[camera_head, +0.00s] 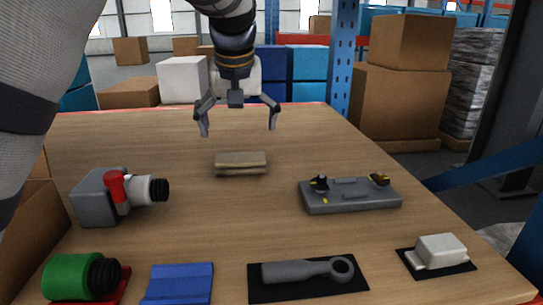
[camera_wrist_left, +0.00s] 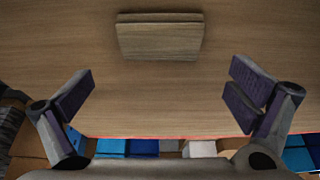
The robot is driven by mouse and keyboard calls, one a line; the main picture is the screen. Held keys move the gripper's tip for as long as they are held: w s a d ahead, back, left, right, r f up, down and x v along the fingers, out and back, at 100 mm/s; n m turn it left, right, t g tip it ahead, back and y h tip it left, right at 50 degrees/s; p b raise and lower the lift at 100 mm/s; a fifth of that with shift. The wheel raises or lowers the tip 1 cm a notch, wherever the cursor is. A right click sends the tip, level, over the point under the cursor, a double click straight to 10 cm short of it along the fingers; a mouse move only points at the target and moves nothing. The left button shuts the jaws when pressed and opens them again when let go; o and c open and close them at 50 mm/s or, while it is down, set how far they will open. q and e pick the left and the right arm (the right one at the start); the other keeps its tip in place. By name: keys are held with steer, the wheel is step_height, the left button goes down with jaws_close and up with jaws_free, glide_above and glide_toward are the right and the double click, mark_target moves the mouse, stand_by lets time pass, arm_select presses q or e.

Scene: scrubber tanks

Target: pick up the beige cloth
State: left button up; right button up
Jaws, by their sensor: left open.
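The beige cloth (camera_head: 241,163) is a folded rectangular pad lying on the wooden table, near the middle in the head view. In the left wrist view the cloth (camera_wrist_left: 160,36) is at the top centre, beyond the fingertips. My left gripper (camera_head: 238,130) is open and empty, with its fingers spread wide. It hangs above the table, over or behind the cloth and apart from it. Its two fingers (camera_wrist_left: 163,92) also show wide apart in the left wrist view, with bare table between them. My right gripper is in neither view.
A grey block with a red valve (camera_head: 95,200) stands left; a grey tray with small parts (camera_head: 350,204) lies right. Table around the beige cloth is clear.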

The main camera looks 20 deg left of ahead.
mark_target(240, 157)
arm_select(q)
steer(key=x, duration=0.8)
steer(key=shift+s+f, duration=0.15)
steer(key=shift+f, duration=0.25)
steer(key=c, duration=0.8)
